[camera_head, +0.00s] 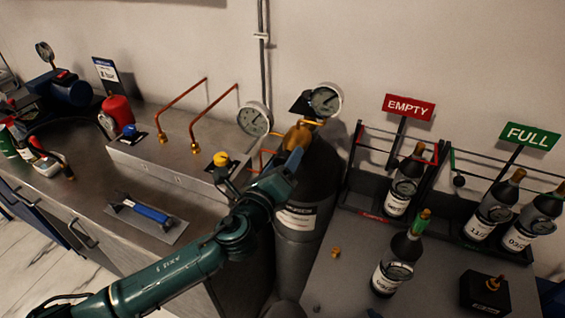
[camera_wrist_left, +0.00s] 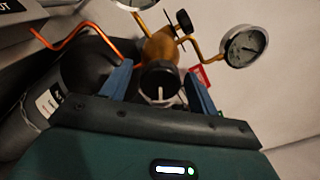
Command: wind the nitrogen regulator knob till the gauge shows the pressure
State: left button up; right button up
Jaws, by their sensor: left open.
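The brass regulator (camera_head: 298,136) sits on top of a dark gas cylinder (camera_head: 318,185) with two round white gauges, a left gauge (camera_head: 254,119) and a right gauge (camera_head: 326,100). The needle readings are too small to tell. My left gripper (camera_head: 291,162) reaches the regulator from the front. In the left wrist view its blue fingers stand open on either side of the black knob (camera_wrist_left: 160,82), which has a white pointer line. I cannot tell whether either finger touches the knob. The brass regulator body (camera_wrist_left: 161,48) shows behind it. My right gripper is not in view.
A sign (camera_head: 107,73) with what looks like "8 bar" stands on the steel bench (camera_head: 90,196) at left. Copper pipes (camera_head: 184,105) rise behind. At right are racks under EMPTY (camera_head: 409,107) and FULL (camera_head: 527,136) signs, with several bottles. A loose bottle (camera_head: 392,275) stands in front.

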pick_arm(q)
jog(key=b+v, duration=0.2)
jog(key=v, duration=1.1)
jog(key=shift+s+a+f, duration=0.1)
jog(key=shift+s, duration=0.05)
